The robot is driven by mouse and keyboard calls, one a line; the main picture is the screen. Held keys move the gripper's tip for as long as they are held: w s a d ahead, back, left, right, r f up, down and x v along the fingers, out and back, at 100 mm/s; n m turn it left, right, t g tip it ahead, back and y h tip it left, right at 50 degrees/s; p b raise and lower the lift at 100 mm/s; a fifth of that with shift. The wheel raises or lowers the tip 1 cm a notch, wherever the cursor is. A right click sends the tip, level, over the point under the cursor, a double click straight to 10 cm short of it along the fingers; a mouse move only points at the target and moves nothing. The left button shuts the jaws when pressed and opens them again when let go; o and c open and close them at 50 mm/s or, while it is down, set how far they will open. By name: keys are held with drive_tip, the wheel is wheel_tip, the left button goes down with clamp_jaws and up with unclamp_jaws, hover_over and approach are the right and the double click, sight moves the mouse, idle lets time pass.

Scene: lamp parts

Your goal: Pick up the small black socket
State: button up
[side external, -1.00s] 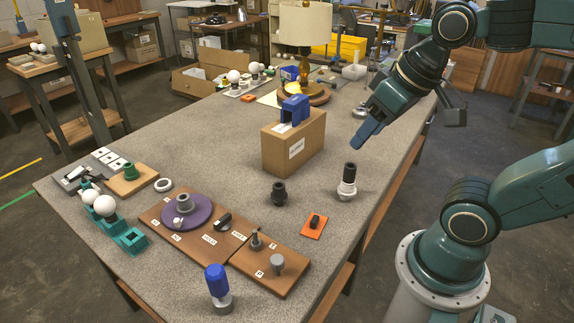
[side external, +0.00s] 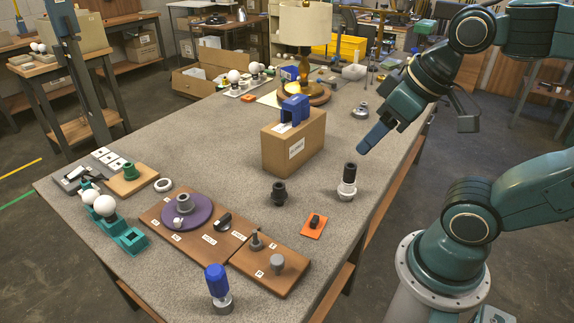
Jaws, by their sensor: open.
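A small black socket (side external: 279,193) stands upright on the grey table, in front of the cardboard box. A second piece with a black top and white lower part (side external: 348,181) stands to its right. My gripper (side external: 366,148) is above the table at the right, higher than both pieces and to the right of the black socket. It is open, with nothing seen between its fingers. The fingers overlap in this view, so the gap between them is hard to see.
The cardboard box (side external: 293,144) with a blue part on top stands behind the socket. An orange tag (side external: 314,226) with a dark knob lies in front. Brown boards (side external: 270,262) with parts and a blue-handled tool (side external: 218,287) are at the front. A lamp (side external: 304,60) stands behind.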

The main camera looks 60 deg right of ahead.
drive_tip(key=o, duration=0.4)
drive_tip(key=shift+c, duration=0.2)
drive_tip(key=shift+w, duration=0.1)
drive_tip(key=w+d+f+n+g+y, duration=0.2)
drive_tip(key=w+f+n+g, duration=0.1)
drive_tip(key=w+n, duration=0.8)
drive_tip(key=w+d+f+n+g+y, duration=0.2)
drive_tip(key=w+d+f+n, duration=0.4)
drive_tip(key=w+f, duration=0.5)
drive_tip(key=shift+w+d+f+y, duration=0.3)
drive_tip(key=shift+w+f, duration=0.1)
drive_tip(key=shift+f, duration=0.05)
drive_tip(key=shift+f, duration=0.1)
